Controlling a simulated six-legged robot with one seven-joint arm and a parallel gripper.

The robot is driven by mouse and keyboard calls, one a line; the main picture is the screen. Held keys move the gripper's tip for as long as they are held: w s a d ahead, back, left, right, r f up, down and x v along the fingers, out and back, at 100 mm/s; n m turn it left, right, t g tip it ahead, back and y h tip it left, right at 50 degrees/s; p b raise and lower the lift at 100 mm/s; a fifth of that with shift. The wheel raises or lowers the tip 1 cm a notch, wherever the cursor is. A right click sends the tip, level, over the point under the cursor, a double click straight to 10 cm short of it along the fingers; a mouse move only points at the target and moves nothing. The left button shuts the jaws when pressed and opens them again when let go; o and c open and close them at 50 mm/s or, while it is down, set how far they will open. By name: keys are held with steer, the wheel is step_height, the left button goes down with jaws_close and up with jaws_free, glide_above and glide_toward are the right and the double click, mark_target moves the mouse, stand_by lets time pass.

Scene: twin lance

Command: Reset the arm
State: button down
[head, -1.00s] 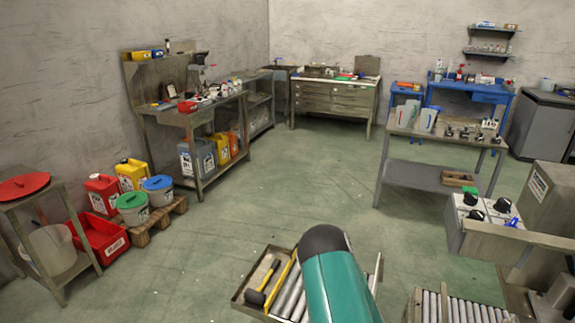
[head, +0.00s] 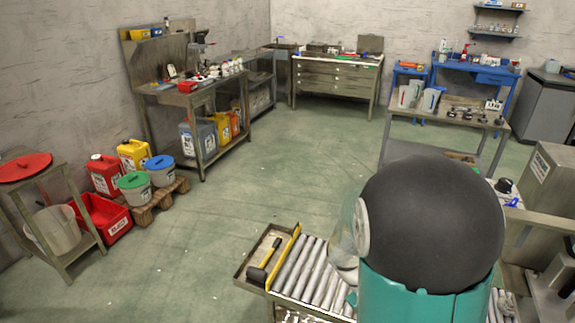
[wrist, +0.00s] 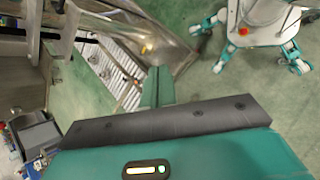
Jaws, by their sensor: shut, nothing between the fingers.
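My arm stands in the lower right of the head view, a teal link topped by a large black rounded joint, with a pale link beside it. It hides part of the roller conveyor and the bench behind. My gripper (wrist: 157,84) shows in the wrist view as teal fingers pressed together beyond a dark bar. It is shut and empty. My white body and teal legs show at the upper right of the wrist view. I cannot make out the gripper in the head view.
A roller conveyor (head: 312,268) with a yellow edge lies beside my arm; a black-headed mallet (head: 262,266) rests in its side tray. A grey table (head: 462,118) stands beyond at right. Red crate (head: 103,222) and containers line the left wall. The middle floor (head: 290,165) is clear.

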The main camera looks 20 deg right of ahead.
steer(key=a+r+t+y, duration=0.5)
steer(key=a+r+t, duration=0.6)
steer(key=a+r, duration=0.9)
steer(key=shift+w+a+r+m, duration=0.15)
steer(key=shift+w+m, duration=0.25)
